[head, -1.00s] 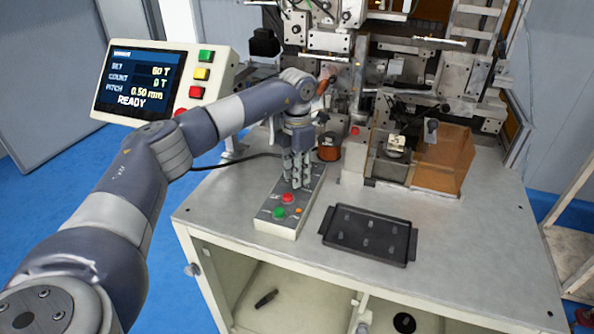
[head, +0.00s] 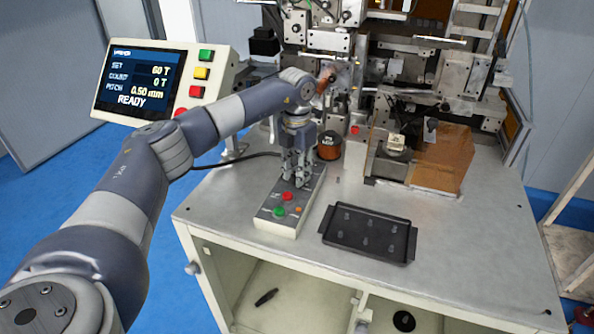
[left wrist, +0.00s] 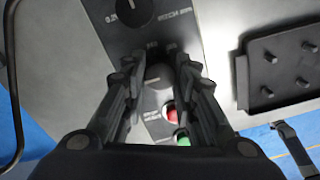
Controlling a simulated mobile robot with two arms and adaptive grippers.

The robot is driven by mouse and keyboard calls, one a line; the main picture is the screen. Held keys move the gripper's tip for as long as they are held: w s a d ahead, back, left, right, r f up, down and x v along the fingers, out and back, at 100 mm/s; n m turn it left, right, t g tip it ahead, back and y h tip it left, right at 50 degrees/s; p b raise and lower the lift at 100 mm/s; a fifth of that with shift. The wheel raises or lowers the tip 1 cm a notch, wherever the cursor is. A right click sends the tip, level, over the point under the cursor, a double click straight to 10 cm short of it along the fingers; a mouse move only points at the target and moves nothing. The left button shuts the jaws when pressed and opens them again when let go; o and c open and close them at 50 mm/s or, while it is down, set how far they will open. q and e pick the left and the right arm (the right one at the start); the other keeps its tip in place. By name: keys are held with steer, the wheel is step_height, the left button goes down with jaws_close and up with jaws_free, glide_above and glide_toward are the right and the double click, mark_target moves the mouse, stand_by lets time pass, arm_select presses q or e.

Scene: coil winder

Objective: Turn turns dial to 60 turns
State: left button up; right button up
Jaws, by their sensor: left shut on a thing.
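The turns dial (left wrist: 158,77) is a dark round knob on the grey control box (head: 277,221). In the left wrist view it sits between my left gripper's fingertips (left wrist: 163,72). My left gripper (head: 298,182) points down at the box in the head view and is shut on the dial. The fingers hide the dial in the head view. The display (head: 140,83) reads SET 60 T, COUNT 0 T, PITCH 0.50 mm, READY. My right gripper is not in view.
A red button (head: 287,196) and a green button (head: 279,211) are close to the gripper on the box. Another knob (left wrist: 133,8) is beyond the dial. A black pegged tray (head: 368,233) lies to the right. The winding machine (head: 400,70) stands behind.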

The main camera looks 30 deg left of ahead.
arm_select(q)
steer(key=o, duration=1.1)
steer(key=shift+r, duration=0.1)
step_height(320, 180, up, 12)
steer(key=shift+f, duration=0.1)
